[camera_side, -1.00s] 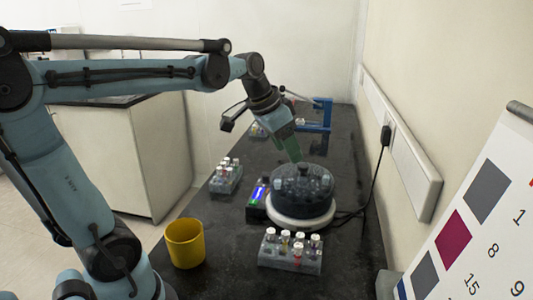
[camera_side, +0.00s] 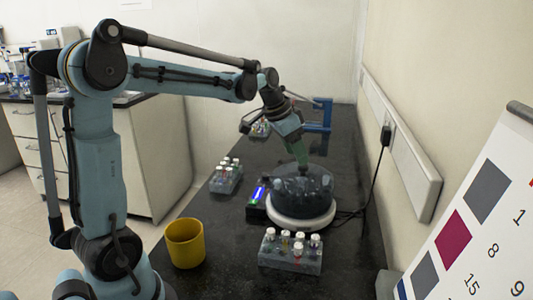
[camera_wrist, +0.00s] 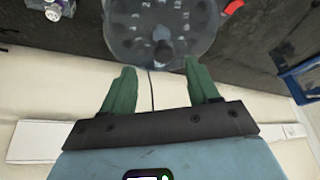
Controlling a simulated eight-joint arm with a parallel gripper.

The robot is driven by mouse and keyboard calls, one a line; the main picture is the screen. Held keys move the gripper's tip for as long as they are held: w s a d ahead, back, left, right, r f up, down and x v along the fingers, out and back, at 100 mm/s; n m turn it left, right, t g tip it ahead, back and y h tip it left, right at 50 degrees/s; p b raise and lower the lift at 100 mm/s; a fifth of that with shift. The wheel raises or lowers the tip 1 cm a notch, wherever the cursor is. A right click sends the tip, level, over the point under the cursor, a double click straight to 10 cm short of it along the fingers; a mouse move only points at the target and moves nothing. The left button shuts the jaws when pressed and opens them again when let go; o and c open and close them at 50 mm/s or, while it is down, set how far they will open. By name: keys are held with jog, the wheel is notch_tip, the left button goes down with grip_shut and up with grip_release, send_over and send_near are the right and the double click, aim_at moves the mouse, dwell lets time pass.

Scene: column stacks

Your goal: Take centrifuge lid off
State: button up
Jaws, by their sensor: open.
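The centrifuge (camera_side: 300,219) is a round machine with a white base, and a dark, see-through domed lid (camera_side: 278,184) sits on it. My gripper (camera_side: 302,164) points down at the lid's top in the side view. Its green fingers also show in the wrist view (camera_wrist: 160,68), spread apart with nothing between them. I cannot tell whether they touch the lid.
A tube rack (camera_side: 290,254) stands in front of the centrifuge, and another rack (camera_side: 225,179) is to its left. A yellow cup (camera_side: 185,243) is at the front left. A blue frame (camera_side: 321,117) stands behind. A cable runs up to the wall socket (camera_side: 385,136) on the right.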

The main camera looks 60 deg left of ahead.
aim_at(302, 183)
jog(key=shift+a+x, duration=0.2)
jog(key=shift+x, duration=2.4)
jog(key=shift+w, duration=0.15)
jog(key=shift+c, duration=0.4)
grip_shut()
